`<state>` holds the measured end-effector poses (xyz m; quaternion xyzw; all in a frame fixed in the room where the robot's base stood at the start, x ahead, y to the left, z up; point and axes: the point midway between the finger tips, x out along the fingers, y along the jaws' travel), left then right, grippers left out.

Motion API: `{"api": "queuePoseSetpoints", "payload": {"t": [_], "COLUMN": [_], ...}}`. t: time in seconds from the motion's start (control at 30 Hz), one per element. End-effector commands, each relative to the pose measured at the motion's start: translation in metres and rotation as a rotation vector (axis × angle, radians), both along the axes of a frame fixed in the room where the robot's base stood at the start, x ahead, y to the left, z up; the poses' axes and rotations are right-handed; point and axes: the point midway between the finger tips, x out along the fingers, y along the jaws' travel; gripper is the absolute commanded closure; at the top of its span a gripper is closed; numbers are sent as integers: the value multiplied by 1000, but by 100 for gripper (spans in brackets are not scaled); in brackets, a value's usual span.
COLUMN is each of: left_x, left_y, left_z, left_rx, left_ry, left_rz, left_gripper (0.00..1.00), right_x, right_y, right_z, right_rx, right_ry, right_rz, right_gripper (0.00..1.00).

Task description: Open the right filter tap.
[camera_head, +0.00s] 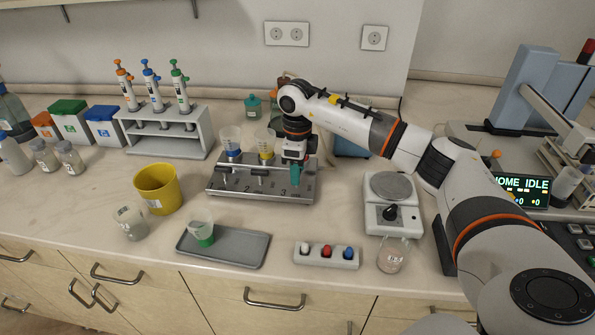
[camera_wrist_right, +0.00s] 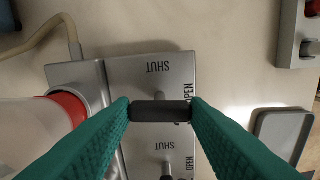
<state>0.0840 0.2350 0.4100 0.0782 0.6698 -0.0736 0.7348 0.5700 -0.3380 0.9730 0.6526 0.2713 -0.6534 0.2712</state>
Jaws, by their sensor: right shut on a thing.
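The filter stand (camera_head: 228,190) is a grey metal block with three numbered taps and funnel cups. The right filter tap is at the number 3 end, largely hidden by my right gripper (camera_head: 295,178) in the head view. In the right wrist view, the teal fingers of my right gripper (camera_wrist_right: 160,111) are shut on the two ends of its dark handle (camera_wrist_right: 160,111). The handle lies crosswise between a SHUT label above and another SHUT label below. An OPEN label is partly covered by the right finger. My left gripper is not in view.
Cups with blue (camera_head: 231,141) and yellow (camera_head: 265,145) rings stand on the filter stand. A red-ringed cup (camera_wrist_right: 55,115) is close beside my gripper.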

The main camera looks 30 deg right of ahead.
Motion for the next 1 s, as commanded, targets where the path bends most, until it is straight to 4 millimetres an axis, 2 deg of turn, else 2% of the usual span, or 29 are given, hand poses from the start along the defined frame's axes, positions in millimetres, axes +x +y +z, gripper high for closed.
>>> {"api": "queuePoseSetpoints", "payload": {"t": [0.3, 0.77, 0.8, 0.9, 1.0], "left_x": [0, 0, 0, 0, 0], "left_y": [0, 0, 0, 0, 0], "left_z": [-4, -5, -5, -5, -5], "left_rx": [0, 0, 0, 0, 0], "left_ry": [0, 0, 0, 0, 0], "left_rz": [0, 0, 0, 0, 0], "left_gripper": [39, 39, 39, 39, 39], "right_x": [1, 1, 1, 1, 1], "right_y": [0, 0, 0, 0, 0], "right_z": [1, 2, 2, 2, 1], "right_rx": [2, 2, 2, 2, 1], "right_ry": [-6, -6, -6, -6, -4], "right_rz": [90, 101, 101, 100, 100], "right_gripper": [81, 81, 53, 37, 36]}}
